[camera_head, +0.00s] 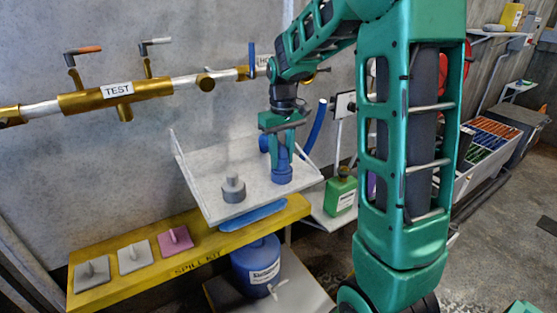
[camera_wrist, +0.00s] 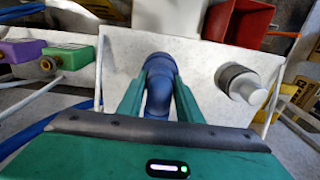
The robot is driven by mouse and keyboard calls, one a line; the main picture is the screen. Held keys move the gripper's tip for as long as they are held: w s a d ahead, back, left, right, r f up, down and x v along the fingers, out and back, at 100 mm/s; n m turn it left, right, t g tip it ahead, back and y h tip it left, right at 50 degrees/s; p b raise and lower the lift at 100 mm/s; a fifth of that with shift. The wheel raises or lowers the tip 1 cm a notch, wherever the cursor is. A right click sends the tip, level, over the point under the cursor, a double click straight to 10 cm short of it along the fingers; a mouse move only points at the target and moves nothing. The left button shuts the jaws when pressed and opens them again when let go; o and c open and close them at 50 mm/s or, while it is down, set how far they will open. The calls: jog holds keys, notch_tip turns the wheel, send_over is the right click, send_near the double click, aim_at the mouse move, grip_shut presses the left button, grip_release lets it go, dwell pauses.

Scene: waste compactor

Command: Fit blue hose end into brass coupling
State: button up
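A blue elbow-shaped fitting (camera_head: 281,173), which looks like the hose end, stands on a tilted pale tray (camera_head: 213,209). My gripper (camera_head: 283,148) is over it with fingers pointing down. In the wrist view my gripper (camera_wrist: 159,78) has one finger on each side of the blue elbow (camera_wrist: 157,92). Whether the fingers press on it is unclear. Brass couplings show on the wall pipe: a long brass sleeve (camera_head: 85,101) labelled TEST and a smaller brass fitting (camera_head: 205,82). Another brass piece (camera_head: 243,72) is near a partly hidden label. Which one is the task's coupling is unclear.
A grey fitting (camera_head: 233,190) stands on the tray left of the blue one. A blue hose (camera_head: 316,127) runs behind my arm. A yellow spill kit shelf (camera_head: 195,262), a blue drum (camera_head: 257,264) and a green jug (camera_head: 341,192) are nearby. My arm hides the centre right.

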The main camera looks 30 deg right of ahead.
aim_at(282, 146)
jog(key=shift+r, duration=2.55)
